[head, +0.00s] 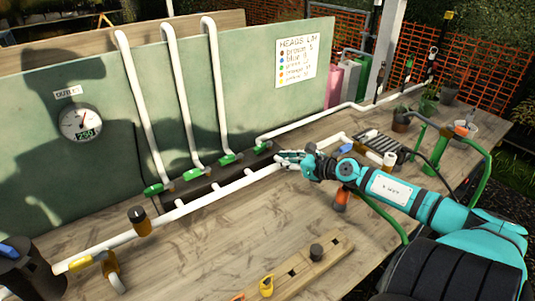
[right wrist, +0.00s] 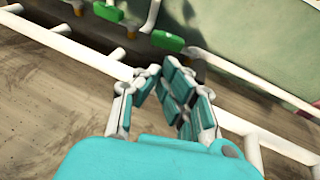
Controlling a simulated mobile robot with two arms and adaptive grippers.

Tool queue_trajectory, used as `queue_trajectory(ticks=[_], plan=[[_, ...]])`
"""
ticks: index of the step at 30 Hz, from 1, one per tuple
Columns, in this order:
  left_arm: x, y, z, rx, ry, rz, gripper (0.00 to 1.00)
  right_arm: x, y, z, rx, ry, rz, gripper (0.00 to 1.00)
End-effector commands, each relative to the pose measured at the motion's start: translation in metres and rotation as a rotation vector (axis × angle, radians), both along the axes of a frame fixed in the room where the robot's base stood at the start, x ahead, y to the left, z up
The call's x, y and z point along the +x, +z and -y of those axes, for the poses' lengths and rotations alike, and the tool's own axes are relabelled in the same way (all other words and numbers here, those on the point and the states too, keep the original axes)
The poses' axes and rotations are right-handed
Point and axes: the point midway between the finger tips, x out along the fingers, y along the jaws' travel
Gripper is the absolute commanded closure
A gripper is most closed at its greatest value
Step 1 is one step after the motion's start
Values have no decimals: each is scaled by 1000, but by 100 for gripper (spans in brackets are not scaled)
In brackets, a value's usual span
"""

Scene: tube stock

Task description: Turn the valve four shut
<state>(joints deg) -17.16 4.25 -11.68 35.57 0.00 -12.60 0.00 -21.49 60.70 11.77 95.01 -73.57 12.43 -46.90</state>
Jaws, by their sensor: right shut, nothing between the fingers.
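Several green valve handles sit in a row on the white pipes along the foot of the green panel: the leftmost (head: 153,189), a second (head: 190,174), a third (head: 227,159) and the rightmost (head: 262,146). No numbers on them are readable. My right gripper (head: 285,158) is shut and empty, just right of the rightmost handle and apart from it, by the white manifold pipe. In the right wrist view the gripper (right wrist: 156,74) is over the white pipe, with a green handle (right wrist: 168,41) just beyond its fingertips. My left gripper is not in view.
A gauge (head: 81,123) and a sign (head: 296,60) are on the panel. The white manifold pipe (head: 200,203) with short stubs crosses the wooden table. Potted plants (head: 428,103) stand at the far right.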

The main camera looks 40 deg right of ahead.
Motion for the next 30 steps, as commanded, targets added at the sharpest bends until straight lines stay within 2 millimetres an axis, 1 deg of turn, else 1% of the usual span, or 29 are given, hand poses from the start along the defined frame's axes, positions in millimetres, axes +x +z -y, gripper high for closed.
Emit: queue_trajectory(ticks=[1,6,12,15,21,30], plan=[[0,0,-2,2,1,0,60,8,1,0,-2,0,5,100],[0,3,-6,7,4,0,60,29,-6,-3,0,-1,5,100],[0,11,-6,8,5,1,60,52,-5,-7,1,0,4,100],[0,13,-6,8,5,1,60,60,-7,-8,1,-1,2,100],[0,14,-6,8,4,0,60,68,-8,-9,-1,0,0,100],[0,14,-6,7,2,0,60,68,-9,-10,-1,1,-1,100]])
